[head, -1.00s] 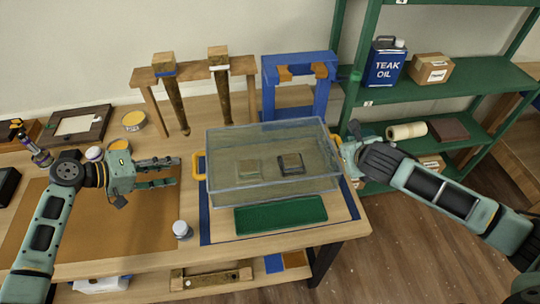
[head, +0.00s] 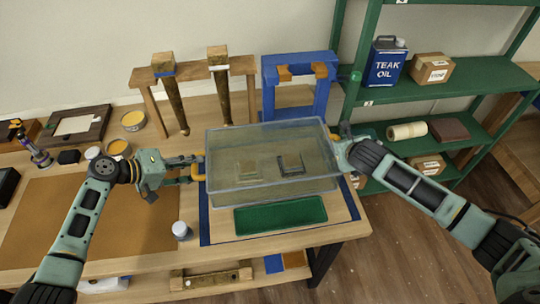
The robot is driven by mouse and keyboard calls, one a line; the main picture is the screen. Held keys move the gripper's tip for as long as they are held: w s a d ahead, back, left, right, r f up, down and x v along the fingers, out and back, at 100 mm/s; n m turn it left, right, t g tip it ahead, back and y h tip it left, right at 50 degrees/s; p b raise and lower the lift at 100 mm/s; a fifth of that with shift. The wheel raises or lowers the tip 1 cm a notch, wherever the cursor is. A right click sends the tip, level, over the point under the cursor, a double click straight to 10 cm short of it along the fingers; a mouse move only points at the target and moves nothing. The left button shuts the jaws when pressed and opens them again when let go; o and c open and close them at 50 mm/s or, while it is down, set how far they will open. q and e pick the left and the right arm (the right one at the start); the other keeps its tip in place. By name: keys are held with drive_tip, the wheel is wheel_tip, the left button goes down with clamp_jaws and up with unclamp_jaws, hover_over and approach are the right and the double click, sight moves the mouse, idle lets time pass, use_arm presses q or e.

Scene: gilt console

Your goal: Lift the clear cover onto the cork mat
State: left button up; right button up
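The clear cover (head: 225,190) is a see-through box standing on the wooden bench, over two small blocks (head: 291,163). It has a yellow handle (head: 198,173) on its left side; the right handle is mostly hidden by my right gripper. The brown cork mat (head: 95,225) lies bare to the left. My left gripper (head: 197,168) is at the left handle, fingers apart with the handle at their tips; I see no firm closure. My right gripper (head: 336,147) is at the cover's right side, its fingers too hidden to read.
A blue frame (head: 297,85) and a wooden rack with legs (head: 218,85) stand behind. Green shelves (head: 440,85) are at right.

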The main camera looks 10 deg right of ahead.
use_arm(q)
drive_tip(key=c, duration=0.4)
use_arm(e)
drive_tip(key=c, duration=0.4)
use_arm(q)
clamp_jaws()
use_arm(e)
clamp_jaws()
use_arm(q)
drive_tip(key=shift+w+r, duration=0.1)
drive_tip(key=shift+r, duration=0.1)
use_arm(e)
drive_tip(key=shift+r, duration=0.15)
